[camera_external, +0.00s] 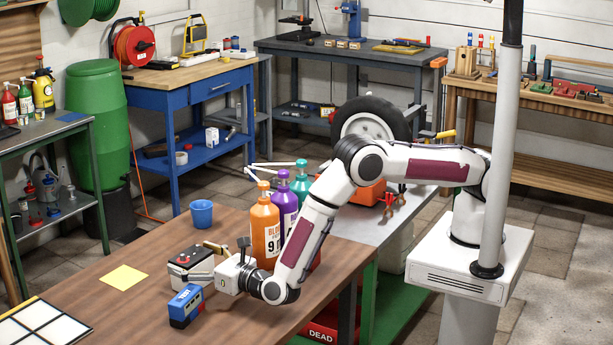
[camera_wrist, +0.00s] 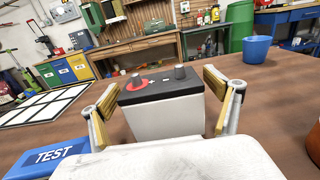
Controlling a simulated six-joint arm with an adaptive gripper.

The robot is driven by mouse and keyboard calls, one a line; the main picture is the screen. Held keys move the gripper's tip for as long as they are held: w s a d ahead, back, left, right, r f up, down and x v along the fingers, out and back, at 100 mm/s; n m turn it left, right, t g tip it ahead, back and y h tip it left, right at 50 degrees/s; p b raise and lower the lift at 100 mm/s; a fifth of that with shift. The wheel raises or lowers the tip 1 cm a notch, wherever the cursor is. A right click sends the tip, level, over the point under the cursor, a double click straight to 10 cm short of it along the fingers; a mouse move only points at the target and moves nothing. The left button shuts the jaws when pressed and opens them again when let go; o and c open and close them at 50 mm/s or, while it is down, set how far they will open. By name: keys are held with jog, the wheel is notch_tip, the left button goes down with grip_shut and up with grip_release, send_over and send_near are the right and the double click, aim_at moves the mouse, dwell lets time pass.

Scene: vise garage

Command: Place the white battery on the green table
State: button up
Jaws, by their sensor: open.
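The white battery (camera_external: 192,268) stands upright on the brown table (camera_external: 150,320), its black top bearing two dark terminals, one with a red ring. In the wrist view the white battery (camera_wrist: 165,115) is between the two gold-padded fingers of my gripper (camera_wrist: 160,92), with a visible gap on each side. My gripper (camera_external: 208,262) is open, low beside the battery in the external view. No table is plainly green on top; a grey-topped bench (camera_external: 375,230) with a green lower shelf stands beyond the brown table.
A blue TEST box (camera_external: 186,306) stands close in front of the battery. Orange (camera_external: 264,235) and purple bottles stand near my arm. A blue cup (camera_external: 201,213), a yellow note (camera_external: 124,278) and a white grid panel (camera_external: 42,325) are on the brown table.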

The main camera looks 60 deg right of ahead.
jog(key=shift+s+r, duration=0.1)
jog(key=shift+s, duration=5.9)
